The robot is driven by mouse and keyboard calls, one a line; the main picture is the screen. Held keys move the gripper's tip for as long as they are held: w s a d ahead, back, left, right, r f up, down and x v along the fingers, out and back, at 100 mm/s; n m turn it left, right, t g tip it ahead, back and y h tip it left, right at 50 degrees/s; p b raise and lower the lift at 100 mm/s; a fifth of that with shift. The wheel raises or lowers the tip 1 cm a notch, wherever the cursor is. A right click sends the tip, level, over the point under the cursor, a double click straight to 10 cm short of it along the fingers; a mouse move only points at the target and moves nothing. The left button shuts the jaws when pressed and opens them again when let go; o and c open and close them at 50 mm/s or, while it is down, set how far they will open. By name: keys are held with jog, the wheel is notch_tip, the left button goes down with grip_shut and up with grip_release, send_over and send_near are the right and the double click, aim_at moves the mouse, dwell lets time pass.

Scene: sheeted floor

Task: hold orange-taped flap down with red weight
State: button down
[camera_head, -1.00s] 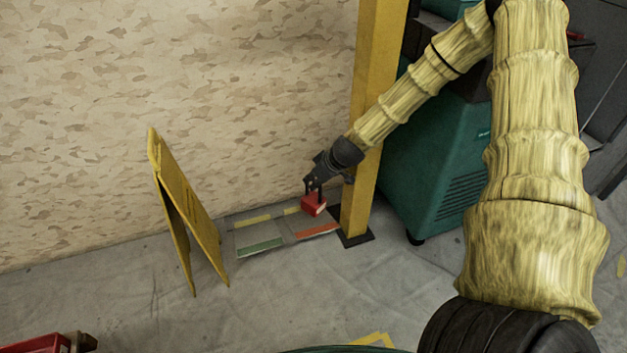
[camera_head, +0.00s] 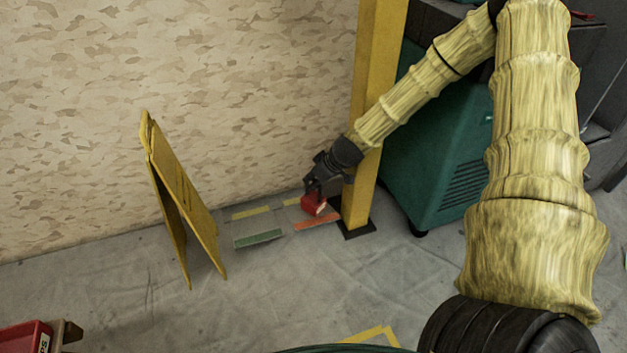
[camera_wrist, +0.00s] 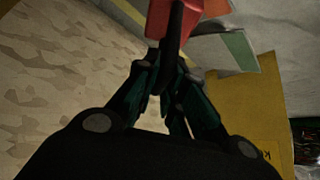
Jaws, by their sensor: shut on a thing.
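The red weight (camera_head: 311,206) is held in my gripper (camera_head: 315,190), which is shut on it. In the wrist view the red weight (camera_wrist: 210,8) shows at the top, at the fingertips of my gripper (camera_wrist: 165,75). The orange-taped flap (camera_head: 317,222) lies on the floor just below and right of the weight in the head view. I cannot tell whether the weight touches the flap or the floor. A green-taped flap (camera_head: 258,239) lies to its left; it also shows in the wrist view (camera_wrist: 238,50).
A yellow folding sign (camera_head: 185,205) stands left of the flaps. A yellow post (camera_head: 362,140) on a dark base stands close at the right, with a teal machine (camera_head: 440,150) behind. Yellow tape strips (camera_head: 250,213) lie near the wall. A red bin (camera_head: 25,337) is at lower left.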

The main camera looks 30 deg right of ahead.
aim_at(317, 200)
jog(key=shift+w, duration=0.1)
dwell(0.3)
jog(key=shift+f+b, duration=0.3)
jog(key=shift+f, duration=0.05)
jog(key=shift+f+b, duration=3)
jog(key=shift+f, duration=2.25)
dwell(0.8)
jog(key=c, duration=1.5)
grip_release()
jog(key=shift+o, duration=0.3)
